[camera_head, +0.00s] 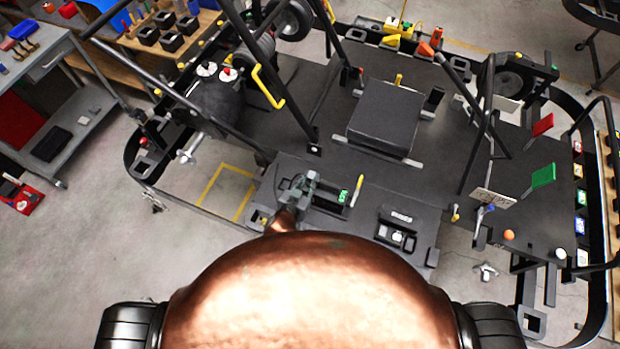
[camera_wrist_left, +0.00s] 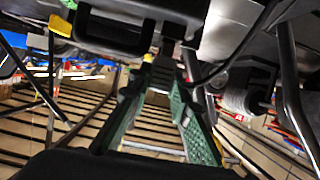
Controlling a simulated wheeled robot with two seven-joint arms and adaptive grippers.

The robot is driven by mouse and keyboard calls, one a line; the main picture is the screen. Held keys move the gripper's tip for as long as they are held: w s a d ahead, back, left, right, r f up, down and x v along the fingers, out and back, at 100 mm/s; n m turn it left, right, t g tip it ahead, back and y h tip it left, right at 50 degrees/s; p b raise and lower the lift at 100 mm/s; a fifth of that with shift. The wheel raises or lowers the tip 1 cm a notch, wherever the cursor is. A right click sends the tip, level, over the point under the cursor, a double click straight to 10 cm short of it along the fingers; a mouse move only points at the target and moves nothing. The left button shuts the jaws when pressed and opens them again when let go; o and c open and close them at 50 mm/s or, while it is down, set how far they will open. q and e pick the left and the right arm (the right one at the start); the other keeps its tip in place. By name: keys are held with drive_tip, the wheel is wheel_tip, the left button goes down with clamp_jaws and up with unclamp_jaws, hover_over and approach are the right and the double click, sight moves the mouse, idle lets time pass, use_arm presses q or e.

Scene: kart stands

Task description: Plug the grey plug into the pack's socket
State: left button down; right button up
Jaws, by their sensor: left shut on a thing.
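My left gripper (camera_head: 299,186) is at the near edge of the kart's dark deck, just left of a black unit with a small green display (camera_head: 344,196); this unit may be the pack. In the left wrist view my left gripper (camera_wrist_left: 165,76) has its green fingers converging on a small dark grey piece (camera_wrist_left: 164,62), apparently the grey plug. The fingers are shut on it. A black housing with a handle-like frame (camera_wrist_left: 110,30) is close above and left of the fingertips. I cannot make out the socket or whether the plug touches it. My right gripper is not in view.
A yellow-tipped lever (camera_head: 357,188) stands just right of the black unit. A dark panel with white parts (camera_head: 397,236) is further right. The black seat (camera_head: 385,117) and slanting kart tubes are beyond. A dark cable (camera_wrist_left: 235,50) runs near the fingers.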

use_arm(q)
drive_tip(key=shift+f+b, duration=0.55)
drive_tip(key=shift+f, duration=0.2)
drive_tip(key=c, duration=1.7)
unclamp_jaws()
drive_tip(key=shift+f, duration=0.1)
drive_tip(key=shift+c, duration=0.2)
drive_tip(key=shift+o, duration=0.3)
drive_tip(key=shift+s, duration=0.15)
drive_tip(key=v, duration=1.1)
drive_tip(key=shift+s+a+r, duration=0.2)
drive_tip(key=shift+s+r, duration=0.05)
drive_tip(key=shift+r, duration=0.05)
